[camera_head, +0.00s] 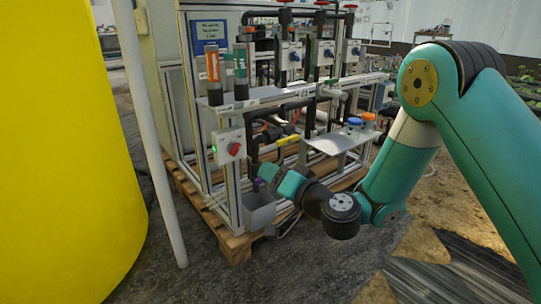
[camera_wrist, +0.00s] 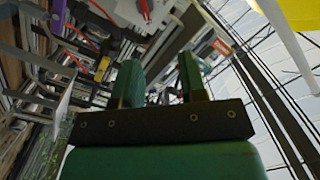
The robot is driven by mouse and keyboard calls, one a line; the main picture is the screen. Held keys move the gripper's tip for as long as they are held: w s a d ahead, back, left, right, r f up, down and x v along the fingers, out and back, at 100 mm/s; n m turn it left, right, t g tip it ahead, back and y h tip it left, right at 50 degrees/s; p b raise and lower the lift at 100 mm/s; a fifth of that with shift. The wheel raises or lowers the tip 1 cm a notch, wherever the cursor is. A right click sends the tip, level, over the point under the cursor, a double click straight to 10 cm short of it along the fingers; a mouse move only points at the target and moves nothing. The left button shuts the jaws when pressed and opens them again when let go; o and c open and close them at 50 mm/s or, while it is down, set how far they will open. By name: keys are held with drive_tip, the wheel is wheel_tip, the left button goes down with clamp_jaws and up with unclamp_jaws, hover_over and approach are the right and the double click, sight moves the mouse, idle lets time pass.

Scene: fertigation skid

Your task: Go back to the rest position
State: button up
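My gripper (camera_head: 268,178) is at the front of the skid, just above and to the right of a small grey bin (camera_head: 260,212). My teal arm reaches in from the right side of the head view and bends down to it. In the wrist view my gripper (camera_wrist: 160,78) shows two green fingers standing apart, with no held object visible between them. A small purple and dark part (camera_head: 258,185) shows beside the fingertips in the head view; I cannot tell whether they touch it.
The skid frame (camera_head: 232,180) stands on a wooden pallet (camera_head: 236,246). A switch box with a red knob (camera_head: 232,148) and a small shelf (camera_head: 338,142) with bottles are close to my arm. A white pole (camera_head: 150,130) and yellow tank (camera_head: 60,150) stand left. The front floor is open.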

drive_tip(key=s+a+r+n+g+y+p, duration=0.25)
drive_tip(key=s+r+n+g+p, duration=0.25)
drive_tip(key=s+r+n+g, duration=0.6)
drive_tip(key=s+d+r+m+g+h+p, duration=0.1)
drive_tip(key=s+d+r+g+h+p, duration=0.25)
drive_tip(key=s+d, duration=0.5)
drive_tip(key=s+d+r+m+h+p, duration=0.2)
drive_tip(key=s+d+r+h, duration=0.3)
drive_tip(key=s, duration=0.6)
wheel_tip(320, 180, up, 36)
drive_tip(key=p, duration=3.7)
drive_tip(key=shift+r+h, duration=0.2)
drive_tip(key=shift+h, duration=0.2)
